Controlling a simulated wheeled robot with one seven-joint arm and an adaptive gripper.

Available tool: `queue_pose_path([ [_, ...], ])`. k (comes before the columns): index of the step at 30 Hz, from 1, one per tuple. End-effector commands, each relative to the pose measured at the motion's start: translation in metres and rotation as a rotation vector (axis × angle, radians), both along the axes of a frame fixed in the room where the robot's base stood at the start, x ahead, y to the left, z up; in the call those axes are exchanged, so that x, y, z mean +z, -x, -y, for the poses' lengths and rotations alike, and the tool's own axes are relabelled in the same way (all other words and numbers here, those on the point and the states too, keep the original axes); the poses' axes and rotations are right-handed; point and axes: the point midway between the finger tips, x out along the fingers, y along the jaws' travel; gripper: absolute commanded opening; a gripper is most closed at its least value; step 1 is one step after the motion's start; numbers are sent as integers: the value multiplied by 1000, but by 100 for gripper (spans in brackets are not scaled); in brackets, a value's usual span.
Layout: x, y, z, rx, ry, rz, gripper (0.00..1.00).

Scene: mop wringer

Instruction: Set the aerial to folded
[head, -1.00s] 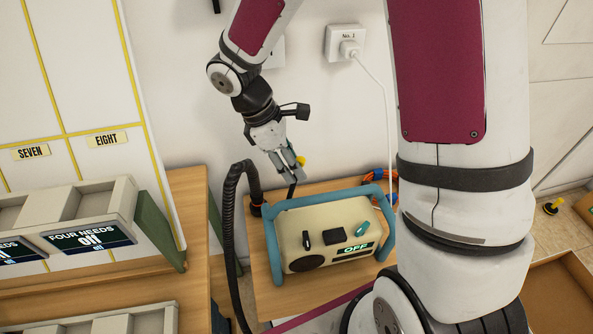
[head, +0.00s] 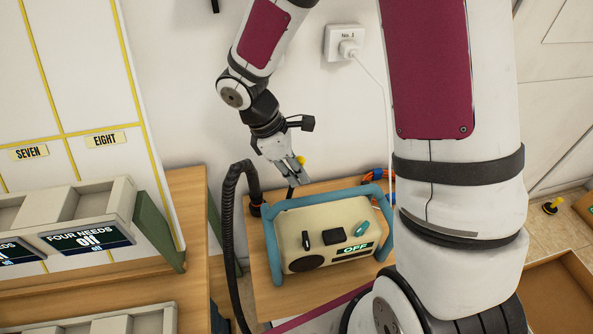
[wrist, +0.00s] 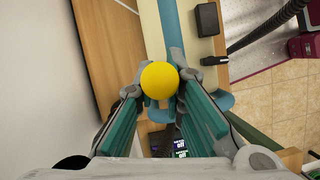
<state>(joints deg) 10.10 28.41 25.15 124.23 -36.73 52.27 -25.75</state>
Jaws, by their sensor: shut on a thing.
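The radio (head: 335,218) is cream with a blue frame, dark and teal controls, a speaker and a display reading OFF. It stands on a wooden table. My gripper (head: 300,172) is behind and above its back edge, pointing down. The gripper is shut on a yellow ball (wrist: 159,80), which looks like the aerial's tip; it also shows in the head view (head: 301,160). A short dark stem (head: 291,193), perhaps part of the aerial, shows below the fingers behind the radio. The aerial's rod is mostly hidden, so its angle cannot be told.
A black ribbed hose (head: 230,205) arches up left of the radio. A wall socket (head: 346,43) with a plug and white cable is behind. Orange and blue coils (head: 378,177) lie at the back right. A shelf unit with signs stands at left.

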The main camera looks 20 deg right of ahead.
Motion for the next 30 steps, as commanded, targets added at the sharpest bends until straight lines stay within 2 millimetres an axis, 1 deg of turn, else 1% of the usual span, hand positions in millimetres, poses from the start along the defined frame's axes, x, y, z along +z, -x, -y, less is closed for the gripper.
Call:
queue_pose_path([
  [7,-1,6,17,-9,-113,17,0],
  [18,-17,12,45,-8,-345,63,0],
  [24,-22,11,51,-3,-402,81,0],
  [30,-23,9,51,-1,-405,82,0],
])
